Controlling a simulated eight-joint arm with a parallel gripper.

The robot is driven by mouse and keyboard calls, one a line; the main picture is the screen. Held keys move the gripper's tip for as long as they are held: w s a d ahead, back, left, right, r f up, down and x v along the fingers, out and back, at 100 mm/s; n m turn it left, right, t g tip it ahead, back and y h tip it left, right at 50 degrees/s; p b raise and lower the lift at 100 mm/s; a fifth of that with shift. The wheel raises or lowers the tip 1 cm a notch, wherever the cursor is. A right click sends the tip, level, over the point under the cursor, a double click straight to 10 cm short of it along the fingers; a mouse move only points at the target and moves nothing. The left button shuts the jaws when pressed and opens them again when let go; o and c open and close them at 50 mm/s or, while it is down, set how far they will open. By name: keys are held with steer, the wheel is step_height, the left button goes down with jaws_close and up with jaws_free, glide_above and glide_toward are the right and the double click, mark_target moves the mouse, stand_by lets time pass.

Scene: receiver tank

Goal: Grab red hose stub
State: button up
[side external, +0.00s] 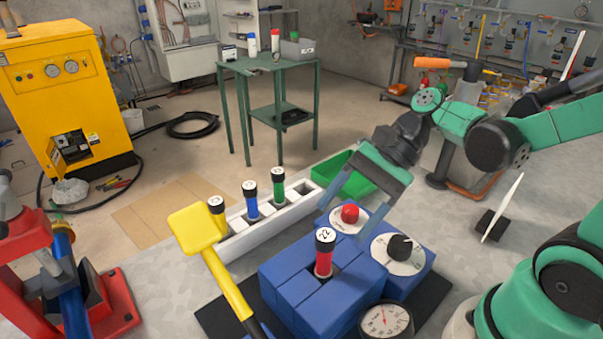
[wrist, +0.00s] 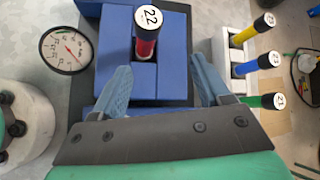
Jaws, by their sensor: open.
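The red hose stub (side external: 324,262) stands upright in the blue block holder (side external: 290,287), with a black collar and a white top marked 22. The red hose stub also shows in the wrist view (wrist: 146,47), beyond and between my fingertips, a little left of their middle. My gripper (side external: 356,212) is open and empty, above and behind the stub to the right in the side view. In the wrist view my gripper (wrist: 160,67) has its two blue-grey fingers spread wide, apart from the stub. The stub's lower end is hidden in the holder.
A white rack (side external: 265,220) holds yellow, blue and green stubs (side external: 279,187). A red knob (side external: 350,213) and a black knob (side external: 400,246) sit on dials beside the holder. A round gauge (side external: 385,321) stands in front. A yellow-handled tool (side external: 215,255) rises at left.

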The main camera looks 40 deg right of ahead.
mark_target(331, 231)
steer(key=m+y, duration=0.1)
steer(key=r+m+g+y, duration=0.1)
steer(key=s+m+y, duration=0.1)
steer(key=shift+a+r, duration=0.25)
steer(key=shift+r, duration=0.15)
steer(key=shift+x, duration=2.7)
steer(key=shift+s+r, duration=0.1)
steer(key=shift+r, duration=0.05)
jaws_close()
